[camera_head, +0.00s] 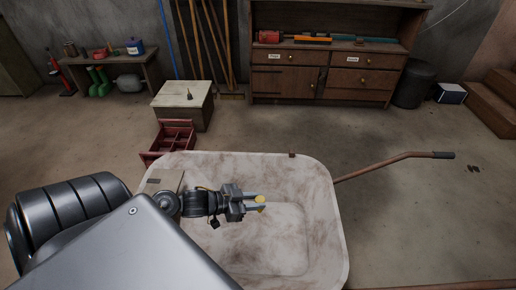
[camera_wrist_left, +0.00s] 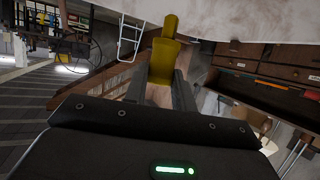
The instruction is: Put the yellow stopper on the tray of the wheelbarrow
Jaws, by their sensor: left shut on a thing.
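The wheelbarrow's tray (camera_head: 318,225) is a wide, whitish, stained basin in the lower middle of the head view. My left gripper (camera_head: 256,202) is over the tray and shut on the yellow stopper (camera_head: 261,199). In the left wrist view the yellow stopper (camera_wrist_left: 165,60) sticks out between the two fingers (camera_wrist_left: 164,88), its narrower end pointing away from the gripper. A pale surface lies close beyond that end. I cannot tell whether the stopper touches the tray. My right gripper is not in view.
A wheelbarrow handle (camera_head: 395,160) reaches out to the right. A red toolbox (camera_head: 172,138) and a wooden box (camera_head: 183,100) stand behind the tray on the left. A wooden cabinet (camera_head: 325,75) stands at the back wall. The floor to the right is mostly clear.

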